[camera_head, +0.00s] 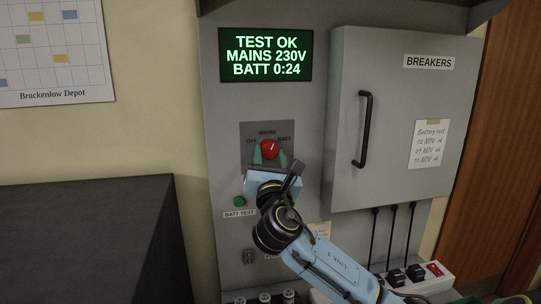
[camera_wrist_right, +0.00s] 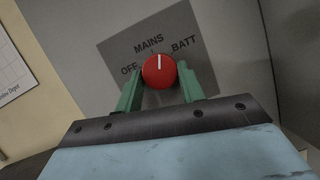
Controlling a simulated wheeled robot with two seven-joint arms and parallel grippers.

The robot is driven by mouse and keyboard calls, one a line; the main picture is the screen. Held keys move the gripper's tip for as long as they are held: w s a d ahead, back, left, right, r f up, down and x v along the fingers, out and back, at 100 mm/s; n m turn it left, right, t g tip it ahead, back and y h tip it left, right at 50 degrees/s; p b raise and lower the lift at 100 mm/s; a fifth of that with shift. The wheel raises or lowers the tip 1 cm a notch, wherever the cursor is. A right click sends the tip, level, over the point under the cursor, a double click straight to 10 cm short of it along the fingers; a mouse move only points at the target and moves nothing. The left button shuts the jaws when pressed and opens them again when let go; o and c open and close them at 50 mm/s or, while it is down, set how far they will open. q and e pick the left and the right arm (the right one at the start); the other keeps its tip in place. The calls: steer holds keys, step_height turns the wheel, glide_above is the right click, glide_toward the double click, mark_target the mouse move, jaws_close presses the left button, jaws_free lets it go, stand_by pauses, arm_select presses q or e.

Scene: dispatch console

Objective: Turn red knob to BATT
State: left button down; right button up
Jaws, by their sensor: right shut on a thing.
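The red knob (camera_head: 270,149) sits on a dark grey plate (camera_head: 246,130) marked OFF, MAINS and BATT. In the right wrist view the knob (camera_wrist_right: 159,74) has a white pointer line just to the BATT side of the MAINS mark, short of BATT. My right gripper (camera_head: 270,156) has its green fingers on both sides of the knob and is shut on it. In the right wrist view the fingers (camera_wrist_right: 160,86) reach the knob from below. My left gripper is not in view.
A green screen (camera_head: 265,55) reads TEST OK, MAINS 230V, BATT 0:24. A green BATT TEST button (camera_head: 239,201) is left of my right wrist. The breaker cabinet (camera_head: 390,60) with a black handle (camera_head: 364,130) juts out at the right. A dark surface (camera_head: 85,230) is at the left.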

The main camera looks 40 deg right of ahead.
steer(key=m+g, duration=0.1)
steer(key=m, duration=0.1)
steer(key=m+g+h+p, duration=0.1)
steer(key=m, duration=0.2)
steer(key=shift+w+a+r+h, duration=0.1)
steer(key=shift+a+r+h, duration=0.05)
steer(key=shift+h, duration=0.15)
steer(key=shift+a+m+g+p, duration=0.1)
steer(key=shift+m+g+p, duration=0.85)
steer(key=shift+m, duration=1.35)
steer(key=shift+g+h, duration=0.25)
steer(key=shift+h, duration=0.05)
steer(key=o, duration=1)
steer(key=shift+c, duration=0.2)
steer(key=b+v, duration=0.2)
steer(key=v, duration=1.1)
steer(key=shift+b, duration=0.35)
steer(key=shift+a, duration=0.1)
